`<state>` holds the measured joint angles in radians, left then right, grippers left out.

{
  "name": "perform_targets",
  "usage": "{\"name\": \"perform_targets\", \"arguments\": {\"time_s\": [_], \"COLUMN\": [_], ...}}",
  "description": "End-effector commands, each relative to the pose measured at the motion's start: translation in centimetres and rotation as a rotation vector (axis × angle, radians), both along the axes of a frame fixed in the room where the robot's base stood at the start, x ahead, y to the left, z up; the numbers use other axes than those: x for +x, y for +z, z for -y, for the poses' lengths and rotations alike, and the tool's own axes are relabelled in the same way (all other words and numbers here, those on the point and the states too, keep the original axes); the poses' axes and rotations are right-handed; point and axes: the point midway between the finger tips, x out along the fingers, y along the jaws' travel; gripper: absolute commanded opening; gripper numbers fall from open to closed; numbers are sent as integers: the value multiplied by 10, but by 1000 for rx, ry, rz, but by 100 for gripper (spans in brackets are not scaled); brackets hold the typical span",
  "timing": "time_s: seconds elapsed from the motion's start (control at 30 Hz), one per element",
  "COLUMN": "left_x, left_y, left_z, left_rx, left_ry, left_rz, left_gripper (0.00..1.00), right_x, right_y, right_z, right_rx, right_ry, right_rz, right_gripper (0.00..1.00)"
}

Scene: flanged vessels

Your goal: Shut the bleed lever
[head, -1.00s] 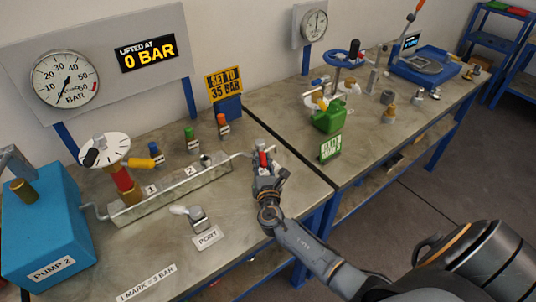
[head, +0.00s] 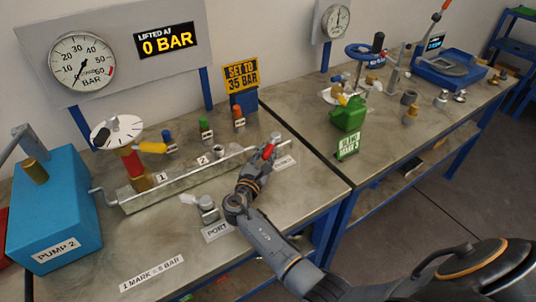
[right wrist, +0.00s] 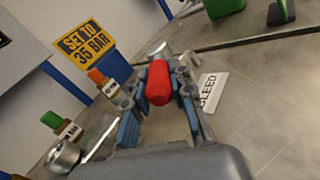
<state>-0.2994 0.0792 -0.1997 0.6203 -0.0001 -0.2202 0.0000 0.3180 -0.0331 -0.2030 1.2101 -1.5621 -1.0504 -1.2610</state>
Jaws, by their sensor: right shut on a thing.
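The bleed lever has a red handle (head: 268,152), which also shows in the right wrist view (right wrist: 158,83). Part of the lever's base is hidden behind the handle and fingers. My left gripper is not in view.
The manifold rail (head: 190,180) runs along the bench behind my right arm. A PORT fitting (head: 208,210) stands left of my forearm. The blue pump (head: 55,222) is at far left. Bench space before the port is clear.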

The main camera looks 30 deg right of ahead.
Motion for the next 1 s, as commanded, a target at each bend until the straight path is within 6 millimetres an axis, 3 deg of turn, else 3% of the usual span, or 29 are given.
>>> {"name": "perform_targets", "arguments": {"time_s": [0.2, 0.23, 0.33, 0.7, 1.0], "left_x": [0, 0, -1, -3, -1], "left_y": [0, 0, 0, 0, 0], "left_z": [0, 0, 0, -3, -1], "left_rx": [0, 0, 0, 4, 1], "left_ry": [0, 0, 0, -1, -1], "left_rz": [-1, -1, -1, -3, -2], "left_gripper": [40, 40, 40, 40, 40], "right_x": [1, 1, 1, -3, -38], "right_y": [2, 2, 2, 0, -1], "right_z": [0, 0, 0, -4, -44], "right_rx": [-1, -1, -1, -1, 2], "right_ry": [1, 1, 1, 3, 4], "right_rz": [2, 2, 2, 1, -1], "right_gripper": [0, 27, 46, 46, 46]}}
